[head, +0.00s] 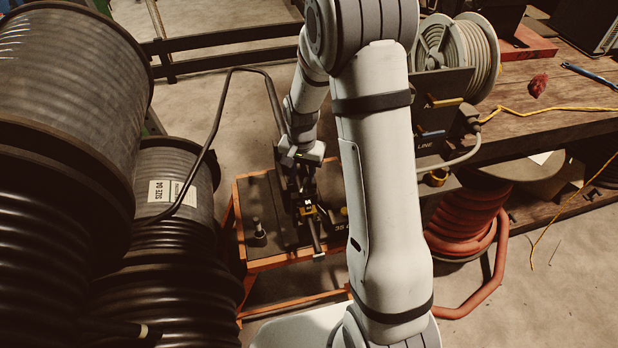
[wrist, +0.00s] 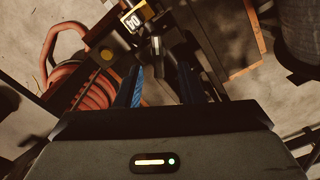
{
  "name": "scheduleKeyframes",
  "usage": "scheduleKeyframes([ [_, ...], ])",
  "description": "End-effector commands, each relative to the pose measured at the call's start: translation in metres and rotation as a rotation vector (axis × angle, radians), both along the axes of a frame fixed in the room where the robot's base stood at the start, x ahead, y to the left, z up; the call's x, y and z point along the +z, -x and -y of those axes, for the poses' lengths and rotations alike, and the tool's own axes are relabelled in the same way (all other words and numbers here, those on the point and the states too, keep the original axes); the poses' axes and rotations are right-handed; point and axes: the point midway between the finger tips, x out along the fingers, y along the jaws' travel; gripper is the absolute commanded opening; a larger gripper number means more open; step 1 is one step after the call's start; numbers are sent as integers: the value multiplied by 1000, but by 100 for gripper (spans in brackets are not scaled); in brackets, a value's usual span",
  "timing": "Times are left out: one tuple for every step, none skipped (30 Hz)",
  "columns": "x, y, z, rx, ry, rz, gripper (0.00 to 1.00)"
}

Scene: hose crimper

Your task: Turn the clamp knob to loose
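The crimper (head: 308,207), a dark device with yellow markings, stands on an orange-framed cart, largely covered by my arm in the head view. In the wrist view its yellow-edged number plate (wrist: 133,20) shows at the top. A short grey cylinder (wrist: 157,52) lies just beyond my fingers, and a round yellow-orange knob (wrist: 106,54) is to the left. I cannot tell which part is the clamp knob or how it is set. My gripper (wrist: 158,70) is open, its blue-padded fingers apart with nothing visibly held between them. In the head view its fingers are hard to make out.
Large black hose spools (head: 60,120) crowd the left. A bent dark bar (head: 212,125) rises beside my wrist. The wooden bench (head: 540,110) with a hose reel (head: 455,50) is at the right, and a red hose coil (head: 462,225) sits below it.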

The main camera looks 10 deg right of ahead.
Motion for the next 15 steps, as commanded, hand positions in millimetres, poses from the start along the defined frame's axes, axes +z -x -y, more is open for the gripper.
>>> scheduleKeyframes([
  [-8,1,1,-2,0,-6,35],
  [-13,1,1,-2,1,-5,35],
  [-19,2,2,-3,0,-6,35],
  [-22,1,2,-3,0,-4,35],
  [-26,1,2,-3,0,-4,35],
  [-30,1,2,-3,0,-4,35],
  [-33,1,2,-3,1,-3,35],
  [-35,1,2,-3,0,-1,35],
  [-38,1,2,-3,0,-2,35],
  [-39,1,2,-3,0,-2,35],
  [-40,1,2,-3,0,-2,35],
  [-41,1,2,-3,0,-1,35],
  [-41,1,2,-3,0,-1,35],
  [-42,1,2,-3,0,0,35],
  [-42,0,2,-3,0,0,35],
])
